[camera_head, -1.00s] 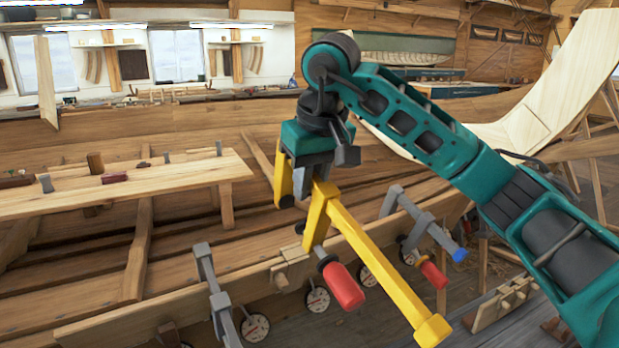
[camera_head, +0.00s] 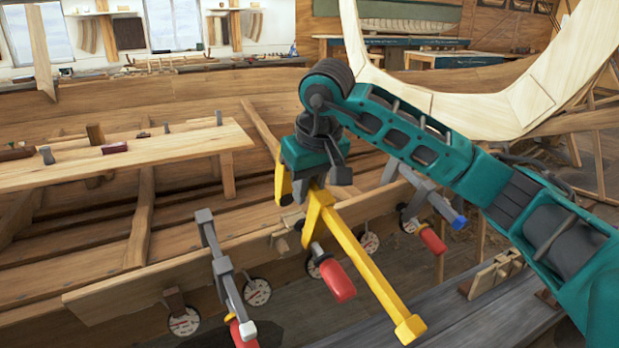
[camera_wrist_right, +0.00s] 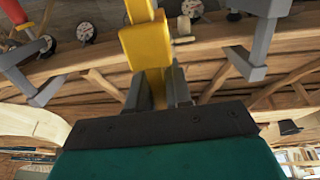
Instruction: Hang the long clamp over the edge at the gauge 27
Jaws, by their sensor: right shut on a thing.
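The long clamp has a yellow bar (camera_head: 368,268) and a red handle (camera_head: 338,282). My right gripper (camera_head: 300,192) is shut on its upper end, above the plank edge. The bar slants down to the right, outside the plank. In the right wrist view the yellow clamp (camera_wrist_right: 147,42) sits between the two fingers (camera_wrist_right: 159,92). The hull's plank edge (camera_head: 150,278) runs behind and below it. My left gripper is out of view.
A grey clamp with a white tip (camera_head: 222,265) hangs on the plank at left. Another grey clamp with a blue tip (camera_head: 440,207) hangs at right. A plank bench (camera_head: 110,165) with small blocks stands inside the hull. A pale curved timber (camera_head: 440,112) rises behind my arm.

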